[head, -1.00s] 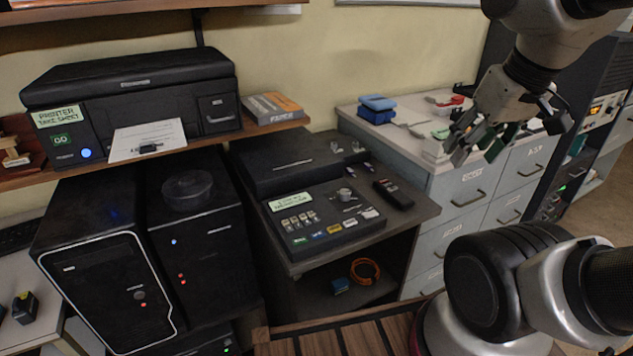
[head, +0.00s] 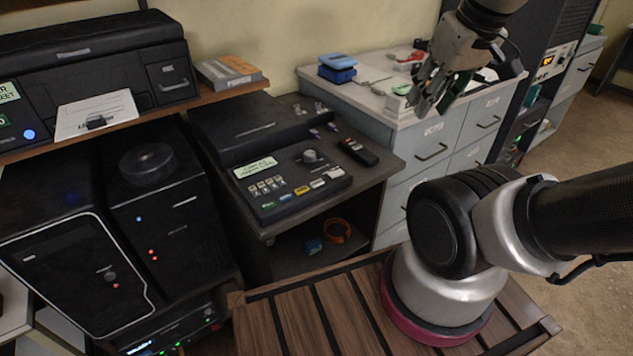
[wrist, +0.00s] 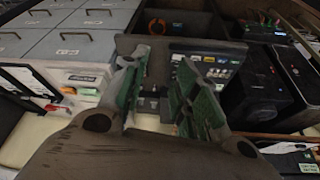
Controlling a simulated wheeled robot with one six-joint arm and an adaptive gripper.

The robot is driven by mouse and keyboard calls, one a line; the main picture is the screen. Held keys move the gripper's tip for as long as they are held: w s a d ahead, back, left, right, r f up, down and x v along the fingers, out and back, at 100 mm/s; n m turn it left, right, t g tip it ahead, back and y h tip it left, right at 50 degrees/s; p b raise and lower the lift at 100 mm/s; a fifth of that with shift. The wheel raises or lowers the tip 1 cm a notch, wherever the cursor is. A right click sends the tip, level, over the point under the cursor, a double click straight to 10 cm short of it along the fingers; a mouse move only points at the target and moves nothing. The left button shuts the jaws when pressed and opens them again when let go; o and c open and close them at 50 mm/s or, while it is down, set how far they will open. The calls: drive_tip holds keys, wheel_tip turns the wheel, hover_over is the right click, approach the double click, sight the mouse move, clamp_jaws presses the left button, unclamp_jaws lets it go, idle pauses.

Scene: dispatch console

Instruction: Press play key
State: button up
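The control console (head: 335,189) is a dark box on the side table, with a lit display (head: 255,167), a round knob (head: 310,156) and small grey keys. Its front row has green (head: 268,204), blue, yellow (head: 302,190) and pale keys (head: 333,173). Their lettering is too small to read, so I cannot tell which is play. The console also shows in the wrist view (wrist: 222,60), beyond the fingers.
A black remote (head: 358,152) lies right of the console. A black printer (head: 95,60) with a sheet sits on the shelf at left. Dark computer towers (head: 75,270) stand below it. Grey drawer cabinets (head: 430,150) carry a blue box (head: 337,72). An orange coil (head: 337,231) lies underneath.

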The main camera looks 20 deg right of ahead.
clamp_jaws()
idle(1.1)
